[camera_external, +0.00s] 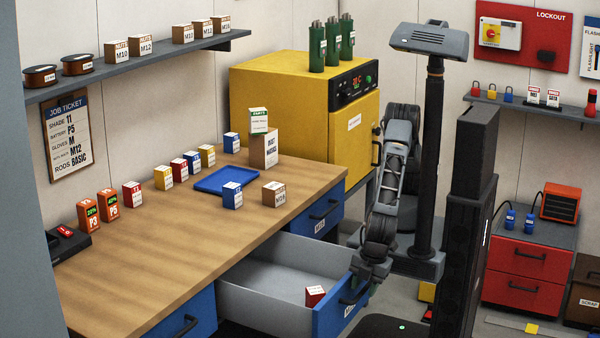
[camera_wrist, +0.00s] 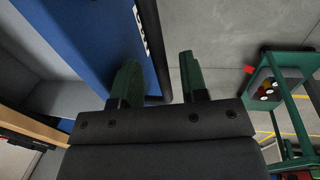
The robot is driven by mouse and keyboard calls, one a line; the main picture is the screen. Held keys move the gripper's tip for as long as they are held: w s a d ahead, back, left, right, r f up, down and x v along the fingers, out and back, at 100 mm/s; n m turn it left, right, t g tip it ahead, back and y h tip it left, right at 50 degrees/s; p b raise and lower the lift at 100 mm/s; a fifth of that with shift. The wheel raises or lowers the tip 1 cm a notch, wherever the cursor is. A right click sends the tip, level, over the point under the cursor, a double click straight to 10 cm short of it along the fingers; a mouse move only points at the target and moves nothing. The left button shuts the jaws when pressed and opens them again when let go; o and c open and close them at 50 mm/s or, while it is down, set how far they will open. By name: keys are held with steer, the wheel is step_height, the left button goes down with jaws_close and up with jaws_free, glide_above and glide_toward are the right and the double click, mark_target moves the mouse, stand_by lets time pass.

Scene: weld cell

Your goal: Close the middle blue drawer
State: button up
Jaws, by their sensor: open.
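The middle blue drawer (camera_external: 330,308) is pulled far out from under the wooden bench. Its pale grey inside shows, with a small red-and-white box (camera_external: 315,296) near its front. My gripper (camera_external: 358,284) is at the drawer's front, by its dark handle. In the wrist view, the open fingers of my gripper (camera_wrist: 158,75) stand on either side of the dark handle bar (camera_wrist: 150,40). A gap shows between the bar and the right finger. The left finger is close to the blue drawer front (camera_wrist: 88,35); I cannot tell whether it touches.
The wooden bench top (camera_external: 150,255) holds small boxes and a blue tray (camera_external: 219,181). Other blue drawers, left (camera_external: 185,322) and right (camera_external: 322,213), look shut. A yellow oven (camera_external: 290,95) stands behind. In the wrist view, a green-framed cart (camera_wrist: 285,85) stands right on grey floor.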

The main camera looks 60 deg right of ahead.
steer(key=shift+c, duration=0.3)
jaws_close()
steer(key=shift+w, duration=0.15)
steer(key=w, duration=2.5)
steer(key=shift+w, duration=0.3)
steer(key=shift+o, duration=0.3)
jaws_free()
step_height(320, 180, up, 14)
steer(key=s, duration=0.2)
steer(key=shift+s+f, duration=0.2)
steer(key=shift+s, duration=0.1)
